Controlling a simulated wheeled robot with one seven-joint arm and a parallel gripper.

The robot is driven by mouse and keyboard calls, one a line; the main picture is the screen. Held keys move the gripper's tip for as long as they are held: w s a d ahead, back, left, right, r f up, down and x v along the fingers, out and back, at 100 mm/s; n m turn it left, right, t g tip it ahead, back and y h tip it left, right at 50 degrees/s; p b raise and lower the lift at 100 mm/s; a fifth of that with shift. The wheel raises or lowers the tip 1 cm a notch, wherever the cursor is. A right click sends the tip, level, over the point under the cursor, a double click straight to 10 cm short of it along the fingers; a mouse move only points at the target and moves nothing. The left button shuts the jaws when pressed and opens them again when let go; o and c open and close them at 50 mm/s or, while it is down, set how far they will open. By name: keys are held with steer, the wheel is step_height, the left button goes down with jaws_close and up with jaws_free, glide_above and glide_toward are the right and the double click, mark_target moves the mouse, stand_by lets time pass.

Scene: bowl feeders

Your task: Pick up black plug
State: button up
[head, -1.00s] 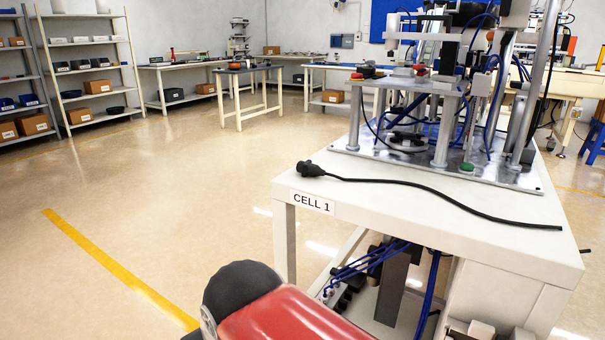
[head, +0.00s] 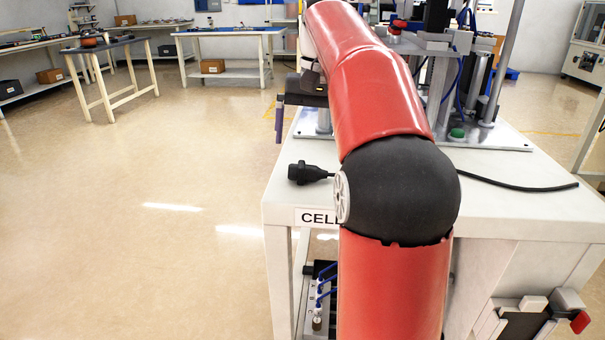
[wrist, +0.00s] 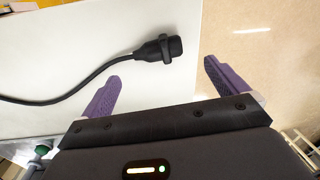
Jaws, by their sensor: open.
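The black plug (head: 304,173) lies at the front left corner of the white CELL 1 table (head: 510,220). Its cable runs right across the tabletop, partly hidden behind my red arm. In the wrist view the plug (wrist: 158,48) lies at the table edge, its cable trailing left. My gripper (wrist: 164,80) is open and empty, with purple fingers spread on either side of the plug's line. The plug is ahead of the fingertips, not between them. In the head view my gripper (head: 279,125) shows beside my arm, above and behind the plug.
A machine fixture with metal posts (head: 490,80) and a green button (head: 457,133) stands on the table behind my arm. Open floor (head: 140,220) lies left of the table. A blue-topped bench (head: 225,33) and a dark-topped table (head: 98,45) stand farther back.

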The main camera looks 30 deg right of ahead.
mark_target(308, 173)
steer(key=f, duration=0.2)
steer(key=f+b, duration=0.1)
steer(key=f, duration=0.3)
steer(key=shift+s+a+f+b, duration=0.15)
steer(key=shift+a+f+b, duration=0.1)
steer(key=shift+f+b, duration=0.15)
steer(key=c, duration=1.2)
steer(key=shift+o, duration=0.2)
steer(key=shift+r, duration=0.1)
